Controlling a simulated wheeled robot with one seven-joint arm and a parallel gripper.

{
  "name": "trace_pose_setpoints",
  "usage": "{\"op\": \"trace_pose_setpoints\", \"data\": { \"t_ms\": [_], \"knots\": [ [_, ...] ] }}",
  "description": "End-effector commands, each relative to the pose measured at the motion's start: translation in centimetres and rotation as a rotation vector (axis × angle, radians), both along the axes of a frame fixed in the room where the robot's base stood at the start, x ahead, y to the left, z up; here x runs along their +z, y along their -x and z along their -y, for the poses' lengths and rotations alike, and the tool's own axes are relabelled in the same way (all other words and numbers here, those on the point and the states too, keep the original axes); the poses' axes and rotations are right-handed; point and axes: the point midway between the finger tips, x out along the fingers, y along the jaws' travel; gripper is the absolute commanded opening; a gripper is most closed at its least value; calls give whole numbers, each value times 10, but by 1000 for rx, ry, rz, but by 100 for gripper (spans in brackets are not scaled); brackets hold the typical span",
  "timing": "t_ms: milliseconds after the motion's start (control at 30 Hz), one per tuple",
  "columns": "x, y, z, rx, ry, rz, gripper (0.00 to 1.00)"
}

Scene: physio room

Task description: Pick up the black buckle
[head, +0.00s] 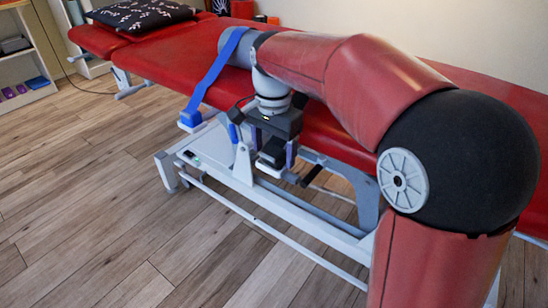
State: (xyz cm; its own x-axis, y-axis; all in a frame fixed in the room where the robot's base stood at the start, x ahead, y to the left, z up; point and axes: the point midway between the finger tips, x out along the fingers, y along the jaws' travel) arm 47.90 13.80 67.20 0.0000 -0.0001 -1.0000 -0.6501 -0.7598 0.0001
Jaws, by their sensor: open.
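My gripper (264,150) points down beside the near edge of the red treatment table, above the pale metal frame. Its jaws are open. I cannot make out a black buckle for certain. A dark blocky shape (271,153) shows at the jaws, and I cannot tell whether it is the buckle or part of my gripper. A blue strap (212,76) hangs over the table's near edge, left of my gripper, and ends in a blue piece (190,119). My arm covers part of the table behind.
The red treatment table (172,58) runs across the view on a pale frame (300,250) with bars below. A black patterned cushion (140,16) lies at its far left end. Shelves (24,60) stand at the left. The wooden floor (90,190) in front is clear.

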Motion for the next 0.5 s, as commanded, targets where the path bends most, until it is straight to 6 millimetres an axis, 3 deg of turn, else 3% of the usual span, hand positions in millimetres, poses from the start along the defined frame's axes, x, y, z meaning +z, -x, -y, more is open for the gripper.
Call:
{"op": "trace_pose_setpoints", "data": {
  "t_ms": [233, 500],
  "knots": [
    [-2, 0, 0, 1, 0, 0, 73],
    [-1, 0, 0, 1, 0, 0, 37]
  ]
}}
